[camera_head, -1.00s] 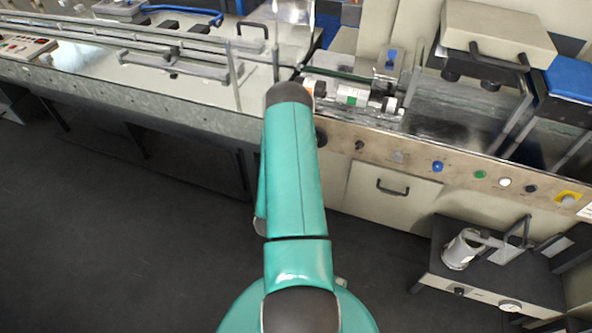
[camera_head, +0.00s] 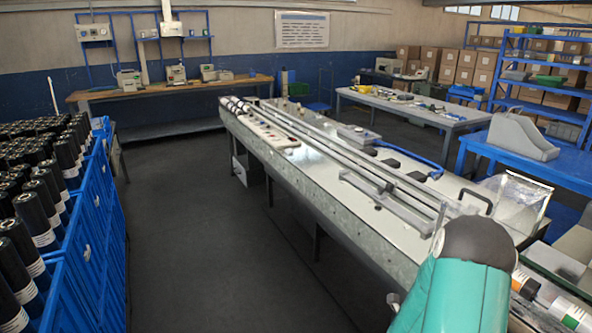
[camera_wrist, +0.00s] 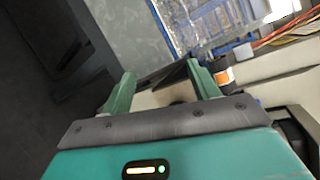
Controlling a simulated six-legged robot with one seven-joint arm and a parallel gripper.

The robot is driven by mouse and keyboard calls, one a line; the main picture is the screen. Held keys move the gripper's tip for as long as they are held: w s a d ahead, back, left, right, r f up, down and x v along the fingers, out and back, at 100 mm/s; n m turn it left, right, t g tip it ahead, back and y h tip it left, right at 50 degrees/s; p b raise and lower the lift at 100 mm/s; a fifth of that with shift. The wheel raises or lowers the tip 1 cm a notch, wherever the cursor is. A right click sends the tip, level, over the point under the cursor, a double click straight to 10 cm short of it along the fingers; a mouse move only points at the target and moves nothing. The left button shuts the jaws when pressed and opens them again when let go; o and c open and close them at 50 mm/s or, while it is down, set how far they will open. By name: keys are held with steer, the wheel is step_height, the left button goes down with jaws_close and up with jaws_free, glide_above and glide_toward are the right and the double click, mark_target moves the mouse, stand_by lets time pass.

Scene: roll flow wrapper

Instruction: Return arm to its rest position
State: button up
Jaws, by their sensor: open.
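My gripper (camera_wrist: 162,88) shows in the wrist view with its two green fingers spread apart and nothing between them. Beyond the fingertips the wrist view shows a dark-and-orange roll end (camera_wrist: 224,76) just right of the right finger, and a clear panel behind it. Whether the finger touches the roll cannot be told. In the head view my teal arm with its dark joint rises at the lower right, over the near end of the wrapper machine (camera_head: 330,180). The gripper itself is hidden in the head view.
Blue crates (camera_head: 85,270) full of black rolls stand at the left. A clear guard (camera_head: 515,205) and orange- and green-banded rolls (camera_head: 568,314) lie close to my arm. A grey table (camera_head: 415,108) and blue shelving (camera_head: 545,75) stand behind. The dark floor (camera_head: 200,230) between crates and machine is clear.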

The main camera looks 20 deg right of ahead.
steer(key=w+a+r+n+t+y, duration=0.3)
steer(key=w+a+r+n+y, duration=0.2)
steer(key=w+a+r+n, duration=0.45)
steer(key=s+a+r+n+y, duration=0.1)
steer(key=a+r+n+y, duration=0.1)
steer(key=a+r+n, duration=0.35)
steer(key=s+a+r+n+y, duration=0.1)
steer(key=a+r+n+y, duration=0.15)
steer(key=a, duration=0.55)
steer(key=s+a+r+n+g+y, duration=0.1)
steer(key=s+a+r+n, duration=0.3)
steer(key=a, duration=0.1)
steer(key=s+a+r+n+g+y, duration=0.1)
steer(key=s+a+r+n+y, duration=0.1)
steer(key=s+a+r+n, duration=0.3)
steer(key=s+a+n+g, duration=0.1)
steer(key=s+a+n, duration=0.2)
steer(key=s, duration=0.3)
steer(key=s+a+r+n+g, duration=0.1)
steer(key=s+a+n+g, duration=0.1)
steer(key=s+a+n, duration=0.2)
steer(key=s+n, duration=0.1)
steer(key=s, duration=0.2)
steer(key=shift+a+r+y, duration=0.25)
steer(key=shift+y, duration=0.1)
steer(key=shift+s, duration=0.1)
steer(key=c, duration=0.5)
steer(key=shift+d, duration=0.1)
steer(key=shift+d, duration=0.1)
